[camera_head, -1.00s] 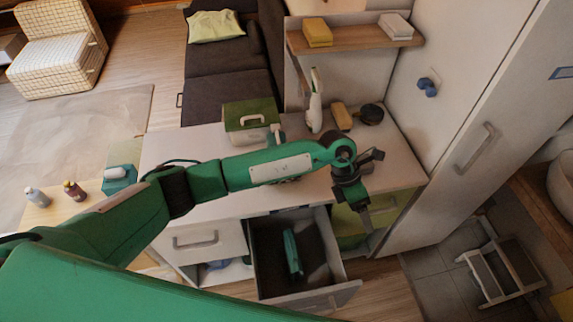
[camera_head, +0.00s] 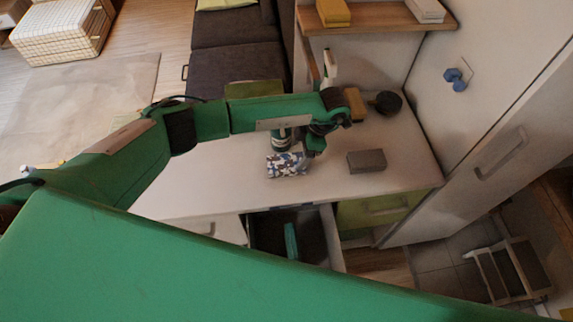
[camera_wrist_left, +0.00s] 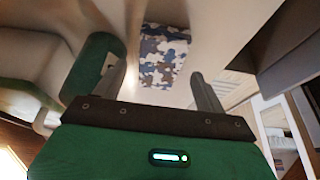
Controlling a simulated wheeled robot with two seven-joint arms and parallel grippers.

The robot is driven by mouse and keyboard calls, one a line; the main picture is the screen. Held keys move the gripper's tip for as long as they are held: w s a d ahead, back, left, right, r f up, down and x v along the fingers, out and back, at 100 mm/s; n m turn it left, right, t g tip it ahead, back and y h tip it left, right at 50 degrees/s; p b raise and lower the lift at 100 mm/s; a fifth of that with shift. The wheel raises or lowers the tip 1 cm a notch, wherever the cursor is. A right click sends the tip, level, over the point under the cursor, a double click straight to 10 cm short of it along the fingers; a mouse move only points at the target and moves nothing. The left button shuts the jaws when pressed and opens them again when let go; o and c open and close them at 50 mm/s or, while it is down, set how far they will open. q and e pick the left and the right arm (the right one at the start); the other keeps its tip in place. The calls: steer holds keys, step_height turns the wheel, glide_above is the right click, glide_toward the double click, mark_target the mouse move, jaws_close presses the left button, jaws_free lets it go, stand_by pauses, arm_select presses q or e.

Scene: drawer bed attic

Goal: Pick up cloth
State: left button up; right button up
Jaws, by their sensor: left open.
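The cloth (camera_head: 287,164) looks like a folded, blocky bundle with a blue, white and brown camouflage pattern. It lies on the white countertop (camera_head: 205,180), left of my left gripper (camera_head: 311,150) in the head view. In the left wrist view the cloth (camera_wrist_left: 165,57) shows ahead between the spread fingers of the left gripper (camera_wrist_left: 158,80). The gripper is open and empty, apart from the cloth. My left forearm passes over the counter behind the cloth. My right gripper is out of view.
A grey box (camera_head: 367,160) sits right of the gripper. A bottle (camera_head: 281,140) stands behind the cloth, partly hidden by my arm. A black round item (camera_head: 386,103) and a yellow block (camera_head: 354,104) are at the back. An open drawer (camera_head: 325,238) holds a green item (camera_head: 291,241).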

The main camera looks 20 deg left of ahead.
mark_target(292, 161)
arm_select(q)
steer(key=shift+x, duration=0.9)
steer(key=b+x, duration=0.1)
steer(key=x, duration=0.2)
steer(key=shift+s+a+f, duration=0.1)
steer(key=shift+a+f, duration=0.05)
steer(key=shift+f, duration=0.15)
steer(key=shift+c, duration=0.4)
steer(key=c, duration=0.7)
steer(key=shift+c, duration=0.3)
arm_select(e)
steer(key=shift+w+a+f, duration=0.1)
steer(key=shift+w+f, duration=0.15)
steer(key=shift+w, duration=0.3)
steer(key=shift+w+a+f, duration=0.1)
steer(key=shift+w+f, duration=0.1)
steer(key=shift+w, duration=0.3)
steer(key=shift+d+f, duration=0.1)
